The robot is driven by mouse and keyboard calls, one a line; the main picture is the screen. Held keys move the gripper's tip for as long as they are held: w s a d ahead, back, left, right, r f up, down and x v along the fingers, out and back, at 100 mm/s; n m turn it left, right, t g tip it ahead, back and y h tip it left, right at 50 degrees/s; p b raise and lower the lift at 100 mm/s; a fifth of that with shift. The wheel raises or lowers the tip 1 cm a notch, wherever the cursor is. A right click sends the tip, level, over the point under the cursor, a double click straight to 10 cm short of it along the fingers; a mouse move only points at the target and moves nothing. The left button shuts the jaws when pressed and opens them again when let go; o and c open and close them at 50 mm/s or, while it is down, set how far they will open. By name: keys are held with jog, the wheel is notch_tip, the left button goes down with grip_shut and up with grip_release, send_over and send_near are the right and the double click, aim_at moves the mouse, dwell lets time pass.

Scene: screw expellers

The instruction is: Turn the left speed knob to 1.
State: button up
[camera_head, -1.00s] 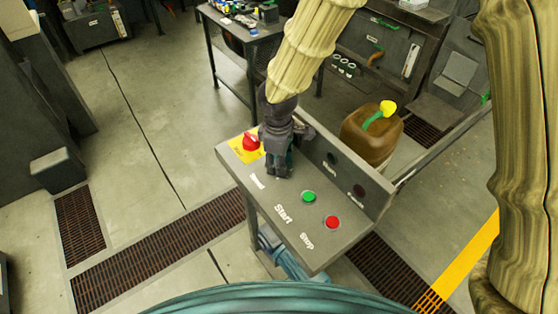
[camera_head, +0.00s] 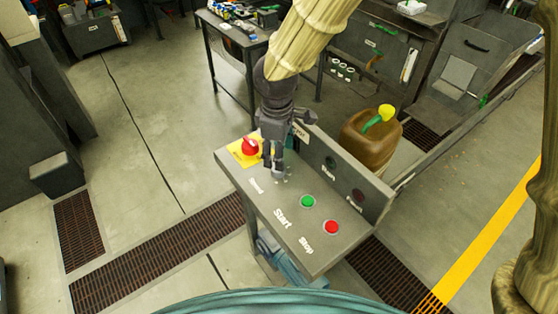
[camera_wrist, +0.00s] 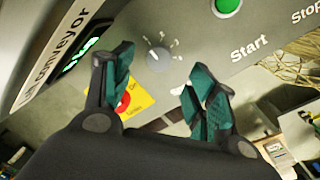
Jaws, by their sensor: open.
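The grey speed knob (camera_wrist: 158,57) sits on the top of the control panel, with small white scale marks fanned around it in the wrist view. The numbers are too small to read, so I cannot tell its setting. My gripper (camera_wrist: 163,68) is open, its two green-padded fingers on either side of the knob in that view, with a gap to it. In the head view my gripper (camera_head: 276,168) points down at the panel (camera_head: 312,245), between the red emergency stop and the green button, and largely hides the knob.
A red emergency-stop button (camera_head: 250,147) on a yellow plate is close left of my gripper. A green Start button (camera_head: 307,202) and a red Stop button (camera_head: 331,227) lie to the right. The panel's raised back edge (camera_head: 345,178) stands behind. A brown jug (camera_head: 370,138) is beyond it.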

jog(key=shift+s+r, duration=0.15)
jog(key=shift+r, duration=2.6)
